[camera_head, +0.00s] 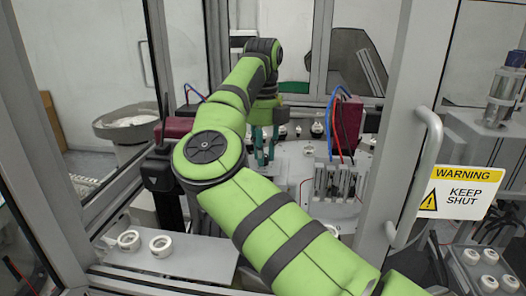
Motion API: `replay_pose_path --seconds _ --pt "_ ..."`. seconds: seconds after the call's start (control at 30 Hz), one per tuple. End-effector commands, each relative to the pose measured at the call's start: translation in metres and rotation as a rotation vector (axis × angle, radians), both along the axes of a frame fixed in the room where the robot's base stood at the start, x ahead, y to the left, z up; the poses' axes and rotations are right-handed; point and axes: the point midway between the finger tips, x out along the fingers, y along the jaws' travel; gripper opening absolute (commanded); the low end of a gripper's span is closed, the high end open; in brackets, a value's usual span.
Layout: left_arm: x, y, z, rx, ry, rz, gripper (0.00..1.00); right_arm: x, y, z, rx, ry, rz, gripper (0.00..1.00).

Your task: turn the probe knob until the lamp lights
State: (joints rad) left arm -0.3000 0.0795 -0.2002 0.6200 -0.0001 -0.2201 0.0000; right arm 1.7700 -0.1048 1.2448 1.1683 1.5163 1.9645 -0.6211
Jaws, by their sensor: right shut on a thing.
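My right arm reaches in from the lower right across the middle of the view, bends at the top and points down. My right gripper (265,148) is at the far end, low over the back of the machine table. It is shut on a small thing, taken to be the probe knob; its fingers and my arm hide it. I cannot make out a lit lamp. My left gripper is not in view.
White rings (160,246) lie on a grey plate at lower left. A round bowl (128,122) stands behind the left frame. A door handle (420,180) and warning sign (461,193) are at right. A maroon block with cables (347,123) stands right of the gripper.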

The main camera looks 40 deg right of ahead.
Motion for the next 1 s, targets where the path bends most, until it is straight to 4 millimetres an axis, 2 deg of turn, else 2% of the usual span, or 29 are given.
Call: replay_pose_path --seconds 0.27,0.7,1.0 --pt "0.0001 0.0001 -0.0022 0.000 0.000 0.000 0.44 -0.0002 -0.0001 -0.0010 0.001 0.002 -0.080 0.00" --pt "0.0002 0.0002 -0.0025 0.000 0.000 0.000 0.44 -0.0002 -0.0001 -0.0002 0.001 0.001 -0.411 0.00" --pt "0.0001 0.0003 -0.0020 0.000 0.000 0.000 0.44 -0.0003 -0.0002 -0.0004 0.001 0.001 -0.581 0.00"
